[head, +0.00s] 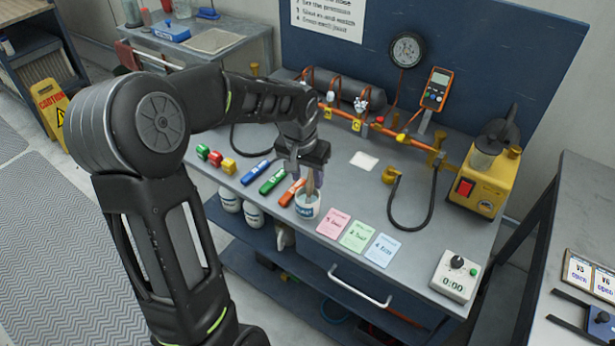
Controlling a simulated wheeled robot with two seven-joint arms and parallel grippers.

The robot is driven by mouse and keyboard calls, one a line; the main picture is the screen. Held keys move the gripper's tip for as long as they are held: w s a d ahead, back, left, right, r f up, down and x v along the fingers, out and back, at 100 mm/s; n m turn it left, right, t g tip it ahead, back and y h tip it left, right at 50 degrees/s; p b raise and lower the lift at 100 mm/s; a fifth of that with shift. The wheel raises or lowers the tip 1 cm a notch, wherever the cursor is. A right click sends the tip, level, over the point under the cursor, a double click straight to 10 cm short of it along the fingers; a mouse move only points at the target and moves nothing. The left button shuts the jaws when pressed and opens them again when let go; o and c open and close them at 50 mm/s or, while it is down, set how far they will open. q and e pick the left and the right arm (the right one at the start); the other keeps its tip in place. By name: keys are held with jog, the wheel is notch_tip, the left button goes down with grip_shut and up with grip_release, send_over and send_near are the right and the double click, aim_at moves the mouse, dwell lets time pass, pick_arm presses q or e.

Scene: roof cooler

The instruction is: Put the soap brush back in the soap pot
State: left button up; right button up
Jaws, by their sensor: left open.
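The soap pot (306,207), a small white cup with a dark label, stands near the front edge of the grey bench. The soap brush (311,186) shows as a short tan handle at the pot's mouth; its lower end is hidden, and I cannot tell how deep it sits. My left gripper (302,174) is directly above the pot, pointing down, with its jaws apart around or just beside the upper part of the brush. The gripper covers the top of the brush. My right gripper is not in view.
Copper piping with a gauge (407,50) and a yellow pump (483,178) stand behind.

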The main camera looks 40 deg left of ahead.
pick_arm(q)
jog(key=v, duration=0.7)
jog(key=shift+b, duration=0.3)
